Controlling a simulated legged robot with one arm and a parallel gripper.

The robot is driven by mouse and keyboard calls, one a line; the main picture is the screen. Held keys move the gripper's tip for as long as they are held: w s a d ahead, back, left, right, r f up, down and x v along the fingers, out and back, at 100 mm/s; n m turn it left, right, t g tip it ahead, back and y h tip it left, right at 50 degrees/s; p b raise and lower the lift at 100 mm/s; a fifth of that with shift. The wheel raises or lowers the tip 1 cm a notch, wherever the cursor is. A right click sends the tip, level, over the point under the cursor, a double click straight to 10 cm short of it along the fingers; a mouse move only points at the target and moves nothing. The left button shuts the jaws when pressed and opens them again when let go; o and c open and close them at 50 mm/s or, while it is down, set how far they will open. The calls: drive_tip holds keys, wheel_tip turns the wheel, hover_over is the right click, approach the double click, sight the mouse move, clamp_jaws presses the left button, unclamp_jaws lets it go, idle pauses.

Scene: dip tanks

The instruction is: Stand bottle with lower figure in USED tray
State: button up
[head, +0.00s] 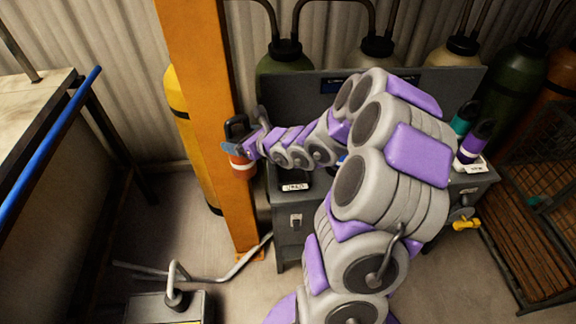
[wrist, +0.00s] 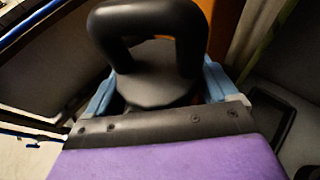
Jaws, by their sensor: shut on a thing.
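My gripper (head: 240,149) is shut on a bottle with an orange body and white band (head: 242,166). Its black cap with a loop handle fills the top middle of the wrist view (wrist: 150,75), between the blue fingers. The bottle hangs roughly upright in front of the orange post, left of the grey cabinet. Its figure cannot be read. A dark tray with a white label (head: 295,187) is on the cabinet's left end, partly behind my arm; I cannot read the label surely.
The orange post (head: 199,80) rises close behind the held bottle. The grey cabinet (head: 295,235) has a tall back panel, with gas cylinders (head: 284,62) behind it. A workbench (head: 35,100) is at left. A bent metal pipe (head: 215,272) lies on the floor.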

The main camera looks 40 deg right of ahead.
drive_tip(key=s+d+f+m+h, duration=0.1)
drive_tip(key=s+d+f, duration=0.4)
drive_tip(key=s+d, duration=0.15)
drive_tip(key=s+d+f+m+h, duration=0.1)
drive_tip(key=s+d+f, duration=0.35)
drive_tip(key=d, duration=0.35)
drive_tip(key=w+d+f+b, duration=0.1)
drive_tip(key=w+d+f, duration=0.1)
drive_tip(key=w, duration=0.5)
drive_tip(key=w+d+f+b, duration=0.1)
drive_tip(key=w+d+f, duration=0.1)
drive_tip(key=w+d, duration=0.2)
drive_tip(key=w, duration=0.2)
drive_tip(key=shift+w+d+f+b, duration=0.3)
drive_tip(key=shift+w, duration=0.05)
drive_tip(key=o, duration=1.8)
